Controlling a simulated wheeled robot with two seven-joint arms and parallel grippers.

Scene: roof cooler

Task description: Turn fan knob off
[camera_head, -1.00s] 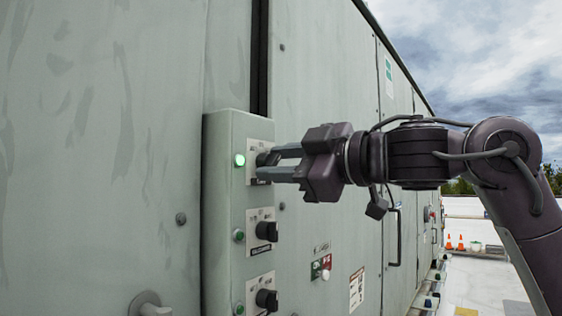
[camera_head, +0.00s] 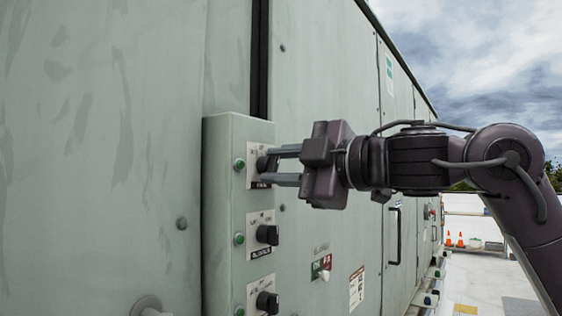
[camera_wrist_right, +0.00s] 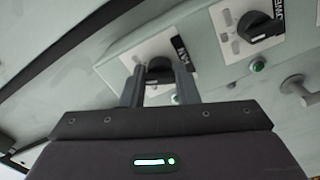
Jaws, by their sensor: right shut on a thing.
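The top black knob (camera_head: 261,163) sits on a white label plate on the pale green control box (camera_head: 224,210). My right gripper (camera_head: 268,166) is shut on this knob, one finger on each side, and partly hides it. In the right wrist view the knob (camera_wrist_right: 160,68) shows between the two fingers. The round lamp (camera_head: 239,164) beside it is dark green, unlit. My left gripper is not in view.
Two more black knobs, a middle one (camera_head: 267,234) and a lower one (camera_head: 267,302), sit below on the same box, each with a lamp. A red and green switch plate (camera_head: 321,267) is on the cabinet wall. Orange cones (camera_head: 460,240) stand far off on the roof.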

